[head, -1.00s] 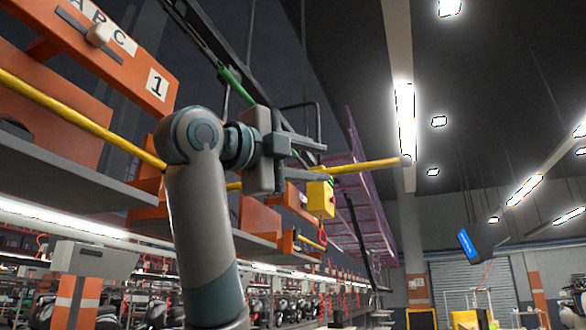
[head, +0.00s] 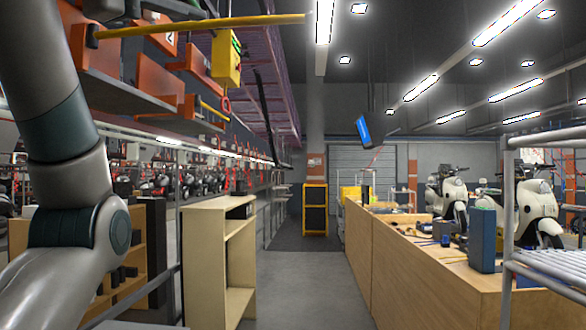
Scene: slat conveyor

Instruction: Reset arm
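My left arm rises along the left edge of the head view, its elbow joint at lower left. Part of my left gripper (head: 170,9) shows at the top edge, in front of the orange shelving. It is dark and cut off by the frame, so I cannot see whether its fingers are open or shut. I see nothing held in it. My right arm and gripper are not in view.
A yellow bar (head: 215,23) and yellow box (head: 227,60) hang near the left gripper. A pale shelf unit (head: 203,262) stands left of a clear grey aisle (head: 300,280). A wooden counter (head: 385,255) and metal rack (head: 510,230) are right.

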